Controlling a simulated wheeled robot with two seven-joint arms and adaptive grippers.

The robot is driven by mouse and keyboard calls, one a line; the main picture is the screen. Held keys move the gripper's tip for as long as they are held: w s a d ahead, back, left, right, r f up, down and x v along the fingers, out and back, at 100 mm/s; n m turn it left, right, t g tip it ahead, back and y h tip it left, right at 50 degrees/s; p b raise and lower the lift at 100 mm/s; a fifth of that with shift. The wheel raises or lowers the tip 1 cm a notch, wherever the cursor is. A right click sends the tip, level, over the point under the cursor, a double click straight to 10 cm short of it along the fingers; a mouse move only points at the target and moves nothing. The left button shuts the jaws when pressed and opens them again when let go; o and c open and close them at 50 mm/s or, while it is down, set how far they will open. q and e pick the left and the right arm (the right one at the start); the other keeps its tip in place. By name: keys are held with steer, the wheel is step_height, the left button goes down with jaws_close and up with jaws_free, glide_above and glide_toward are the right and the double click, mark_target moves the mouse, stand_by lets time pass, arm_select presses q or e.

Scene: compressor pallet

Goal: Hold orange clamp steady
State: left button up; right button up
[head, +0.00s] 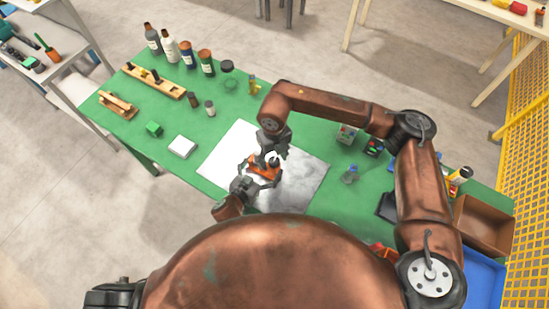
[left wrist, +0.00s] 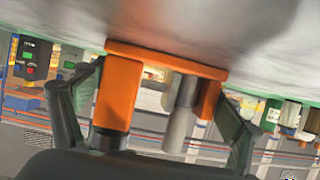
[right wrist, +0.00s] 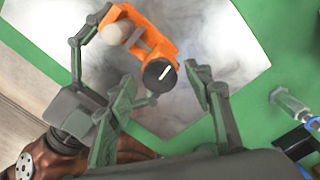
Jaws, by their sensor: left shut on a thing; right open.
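The orange clamp (head: 265,168) is over the grey-white mat on the green table. My left gripper (head: 262,174) is shut on it, with a finger on either side of the orange body (left wrist: 120,95) in the left wrist view. A grey metal rod (left wrist: 181,115) shows between the clamp's orange legs. My right gripper (head: 272,150) is open above the clamp. In the right wrist view, the clamp's black knob (right wrist: 159,76) with a white line lies near the right gripper's open fingertips (right wrist: 165,92), and no grip on it shows.
A white block (head: 182,146) and a green block (head: 154,128) lie left of the mat (head: 220,165). Several bottles (head: 170,48) stand at the far left. A small metal fitting (head: 350,175) lies right of the mat, and a brown bin (head: 484,226) is farther right.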

mark_target(274, 161)
steer(key=shift+f, duration=0.1)
steer(key=shift+c, duration=0.7)
steer(key=c, duration=1)
steer(key=shift+m, duration=0.9)
steer(key=o, duration=1.1)
steer(key=shift+o, duration=0.2)
step_height(274, 161, up, 12)
